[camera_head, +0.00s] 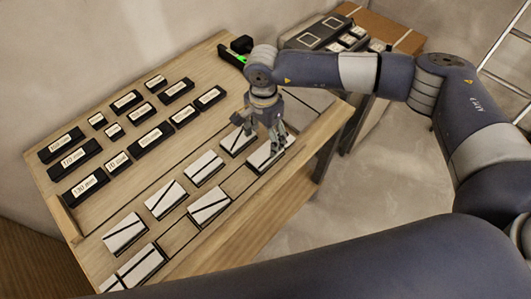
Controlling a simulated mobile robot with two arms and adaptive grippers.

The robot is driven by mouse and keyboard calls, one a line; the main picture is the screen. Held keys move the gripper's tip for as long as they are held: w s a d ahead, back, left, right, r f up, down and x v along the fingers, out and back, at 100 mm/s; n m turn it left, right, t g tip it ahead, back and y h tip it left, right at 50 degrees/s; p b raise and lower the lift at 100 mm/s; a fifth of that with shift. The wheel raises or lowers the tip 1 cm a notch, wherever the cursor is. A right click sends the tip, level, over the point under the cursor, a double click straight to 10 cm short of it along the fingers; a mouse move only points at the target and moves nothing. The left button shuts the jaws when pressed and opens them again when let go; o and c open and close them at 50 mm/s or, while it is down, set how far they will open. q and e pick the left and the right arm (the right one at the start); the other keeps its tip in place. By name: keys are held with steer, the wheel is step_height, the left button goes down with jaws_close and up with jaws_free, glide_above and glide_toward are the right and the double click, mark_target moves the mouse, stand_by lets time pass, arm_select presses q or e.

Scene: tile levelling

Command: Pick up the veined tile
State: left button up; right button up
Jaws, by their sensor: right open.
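Several white tiles with dark lines lie on the wooden table (215,236). I cannot tell for sure which one is the veined tile. My right gripper (262,136) is open and points down above the far right end of the tile group. One white tile (260,160) lies just below its fingers and is partly hidden by them. Another tile (232,142) lies just left of the fingers. I cannot tell whether the fingers touch either tile. My left gripper is not in view.
Black blocks with white number labels (151,138) stand in rows on the table's left part. More tiles (125,234) lie toward the near end. A green-lit device (241,44) is at the far edge. A dark tray (318,32) and a ladder (508,62) stand beyond.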

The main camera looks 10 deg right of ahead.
mark_target(266, 153)
steer(key=shift+f, duration=0.35)
steer(key=f, duration=0.1)
steer(key=f+p, duration=0.1)
steer(key=f, duration=0.1)
steer(key=s+f+p, duration=0.1)
steer(key=f, duration=0.1)
steer(key=shift+d, duration=0.1)
steer(key=shift+w+f, duration=0.1)
steer(key=shift+f, duration=0.15)
steer(key=c, duration=1.2)
